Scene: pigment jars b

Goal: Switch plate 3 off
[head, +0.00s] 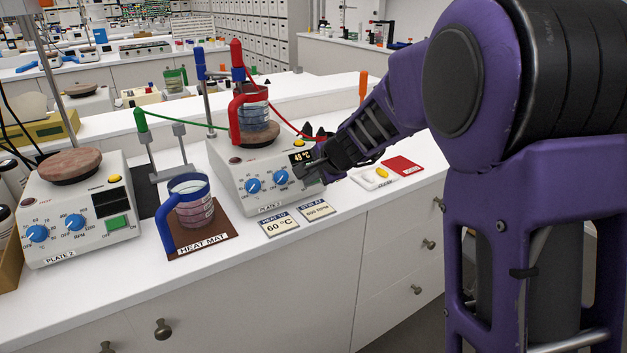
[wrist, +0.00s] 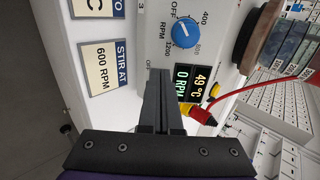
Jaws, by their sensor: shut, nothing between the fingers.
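Plate 3 (head: 228,178) is a white hot plate with two blue knobs. A beaker with a red handle (head: 254,118) stands on its round top. Its display (wrist: 188,80) reads 49 °C and 0 RPM in the wrist view. The RPM knob (wrist: 184,33) is beside it. My gripper (head: 301,173) is shut and empty, with its fingertips at the right end of plate 3's front panel, just below the display. In the wrist view the fingers (wrist: 160,75) end by a small OFF mark. The power switch is hidden behind the fingers; I cannot tell its position or whether they touch it.
Plate 2 (head: 75,213) with a green switch stands at left. A blue-handled beaker (head: 193,208) sits on the heat mat (head: 210,240). Cards reading 60 °C (head: 278,226) and 600 RPM (head: 316,210) lie in front. A red cable (wrist: 245,98) runs close to my gripper.

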